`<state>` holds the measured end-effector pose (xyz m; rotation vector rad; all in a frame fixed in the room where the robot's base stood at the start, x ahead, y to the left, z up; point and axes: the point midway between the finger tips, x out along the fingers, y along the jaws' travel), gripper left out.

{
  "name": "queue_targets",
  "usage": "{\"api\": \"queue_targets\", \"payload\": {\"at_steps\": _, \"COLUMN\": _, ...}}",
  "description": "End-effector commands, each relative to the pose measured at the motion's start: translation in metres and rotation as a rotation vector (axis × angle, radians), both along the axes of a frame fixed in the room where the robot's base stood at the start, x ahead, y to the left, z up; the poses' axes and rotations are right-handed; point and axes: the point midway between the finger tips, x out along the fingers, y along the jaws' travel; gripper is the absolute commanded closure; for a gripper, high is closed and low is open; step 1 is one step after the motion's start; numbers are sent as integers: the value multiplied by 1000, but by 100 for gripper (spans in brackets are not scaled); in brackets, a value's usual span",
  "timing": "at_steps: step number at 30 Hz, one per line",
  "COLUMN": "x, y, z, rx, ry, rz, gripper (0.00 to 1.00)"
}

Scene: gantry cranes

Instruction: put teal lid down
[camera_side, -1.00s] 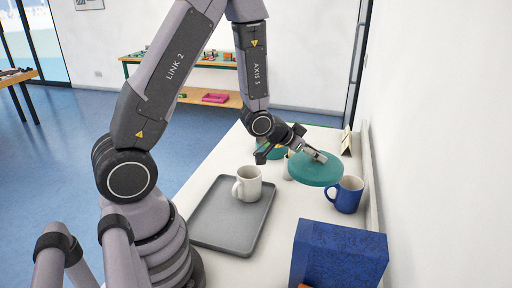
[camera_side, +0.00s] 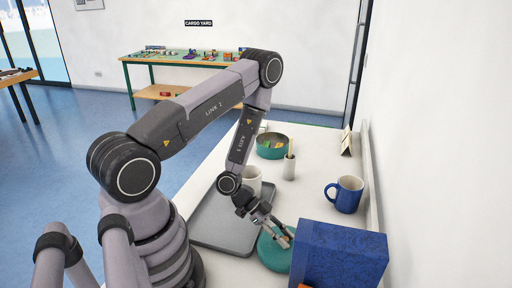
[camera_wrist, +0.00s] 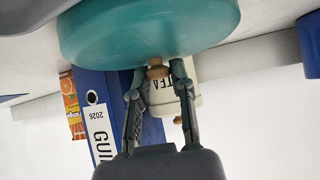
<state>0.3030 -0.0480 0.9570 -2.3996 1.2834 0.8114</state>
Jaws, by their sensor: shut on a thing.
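The teal lid (camera_side: 270,252) is a round disc in the side view, low over the front part of the white table, between the grey tray and the blue binder. My gripper (camera_side: 287,238) is shut on the lid's knob. In the wrist view, the lid (camera_wrist: 150,25) fills the top and its brown knob (camera_wrist: 157,72) sits between my fingertips. I cannot tell whether the lid touches the table.
The grey tray (camera_side: 208,232) lies left, with a white mug (camera_side: 252,177) partly behind my arm. The wrist view shows a TEA canister (camera_wrist: 165,98) and an orange box (camera_wrist: 71,105).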

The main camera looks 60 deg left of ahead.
Motion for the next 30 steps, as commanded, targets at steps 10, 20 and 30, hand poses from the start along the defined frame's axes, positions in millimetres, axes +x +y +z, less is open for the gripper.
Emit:
{"api": "queue_targets", "payload": {"at_steps": 10, "x": 0, "y": 0, "z": -23, "rx": 0, "ry": -1, "rz": 1, "gripper": 100}}
{"api": "queue_targets", "payload": {"at_steps": 20, "x": 0, "y": 0, "z": -25, "rx": 0, "ry": 0, "rz": 1, "gripper": 62}}
{"api": "queue_targets", "payload": {"at_steps": 30, "x": 0, "y": 0, "z": -25, "rx": 0, "ry": 0, "rz": 1, "gripper": 53}}
